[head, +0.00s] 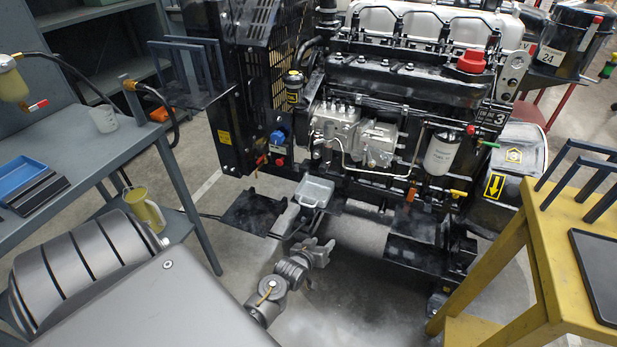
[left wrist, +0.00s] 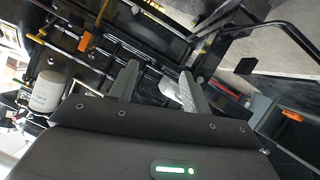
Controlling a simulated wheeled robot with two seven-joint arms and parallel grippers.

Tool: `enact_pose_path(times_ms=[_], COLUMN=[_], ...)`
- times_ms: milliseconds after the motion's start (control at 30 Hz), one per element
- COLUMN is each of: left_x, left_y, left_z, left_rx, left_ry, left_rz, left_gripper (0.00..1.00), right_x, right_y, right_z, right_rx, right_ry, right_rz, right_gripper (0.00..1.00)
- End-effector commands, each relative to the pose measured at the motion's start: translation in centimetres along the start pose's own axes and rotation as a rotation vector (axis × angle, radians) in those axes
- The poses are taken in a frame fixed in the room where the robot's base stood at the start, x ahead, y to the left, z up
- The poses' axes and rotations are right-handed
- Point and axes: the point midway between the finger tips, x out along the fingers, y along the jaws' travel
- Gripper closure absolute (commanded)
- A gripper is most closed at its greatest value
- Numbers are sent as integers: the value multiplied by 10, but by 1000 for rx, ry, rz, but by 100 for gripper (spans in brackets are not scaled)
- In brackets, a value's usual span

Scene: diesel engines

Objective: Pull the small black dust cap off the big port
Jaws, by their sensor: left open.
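The black diesel engine (head: 400,80) stands ahead, in the middle of the head view. I cannot make out the small black dust cap or tell which opening is the big port; both are too small or hidden among the dark parts. My left gripper (head: 320,248) is low in front of the engine, just below a small grey drip tray (head: 313,192) in the picture. In the left wrist view my left gripper (left wrist: 158,85) has its two fingers apart with nothing between them. Hoses and engine parts lie beyond the fingertips. My right gripper is not in view.
A grey workbench (head: 70,155) with a blue tray (head: 22,178) stands left. A yellow table (head: 560,225) with a black tray (head: 600,265) stands right. Blue (head: 277,136) and red (head: 279,160) fittings sit on the engine's left side. A white filter (head: 441,155) hangs on its right.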

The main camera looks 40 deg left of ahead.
Motion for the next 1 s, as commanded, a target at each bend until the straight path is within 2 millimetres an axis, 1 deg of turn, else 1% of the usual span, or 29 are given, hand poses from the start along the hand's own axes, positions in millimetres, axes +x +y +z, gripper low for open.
enact_pose_path(times_ms=[33,67,100,200,300,333,400,500,767,1000], left_x=[8,7,4,-8,-21,-24,-30,-34,-32,-23], left_y=[-3,-3,-4,-8,-10,-11,-12,-12,-12,-12], left_z=[-26,-46,-70,-118,-150,-156,-167,-174,-176,-179], left_rx=[-43,-66,-94,-148,-182,-190,-200,-207,-207,-206], left_ry=[93,142,201,322,403,420,447,465,466,465], left_rz=[7,11,16,27,36,38,41,43,44,45], left_gripper=[52,52,52,52,52,52,52,52,52,52], right_x=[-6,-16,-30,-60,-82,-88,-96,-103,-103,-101], right_y=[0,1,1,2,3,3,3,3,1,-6], right_z=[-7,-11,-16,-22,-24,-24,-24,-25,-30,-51], right_rx=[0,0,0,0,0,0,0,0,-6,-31], right_ry=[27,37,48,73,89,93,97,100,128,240], right_rz=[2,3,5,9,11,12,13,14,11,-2], right_gripper=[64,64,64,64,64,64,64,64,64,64])
